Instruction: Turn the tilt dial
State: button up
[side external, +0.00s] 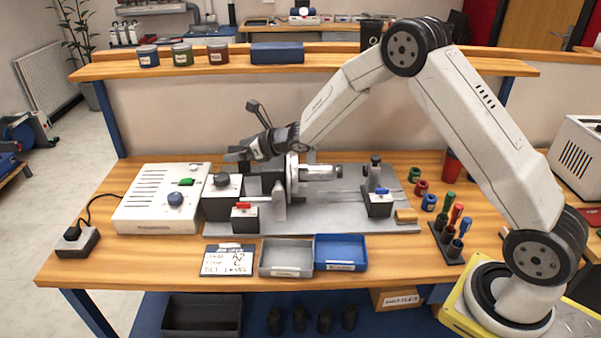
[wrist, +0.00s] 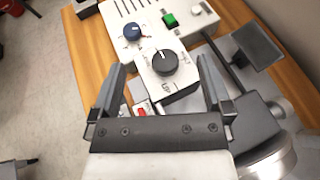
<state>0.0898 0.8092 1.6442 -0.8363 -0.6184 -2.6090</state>
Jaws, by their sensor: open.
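A black dial (side external: 221,180) with a white pointer line sits on top of a small white-fronted block at the left end of the grey machine plate. It fits the tilt dial, but its label is too small to read. In the wrist view, the dial (wrist: 164,63) shows between my fingertips, its line pointing up and slightly left. My gripper (side external: 238,157) is open and empty, above and slightly right of the dial in the side view. In the wrist view, its two fingers (wrist: 161,66) stand wide apart on either side of the dial, with no contact visible.
A white control box (side external: 137,203) with a blue knob (side external: 175,199) and green switch (side external: 186,182) stands left of the dial. A red-switch block (side external: 245,220) stands close in front. A dark plate on an arm (wrist: 257,45) lies near my right finger. Trays (side external: 341,252) stand in front.

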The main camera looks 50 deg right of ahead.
send_near(222, 176)
jog(key=x, duration=0.3)
jog(key=shift+s, duration=0.2)
jog(key=shift+w, duration=0.1)
jog(key=shift+x, duration=3.8)
jog(key=shift+c, duration=0.2)
jog(key=c, duration=1.2)
jog(key=shift+m+t+h, duration=0.3)
jog(key=shift+m+h, duration=0.5)
jog(key=shift+h, duration=0.1)
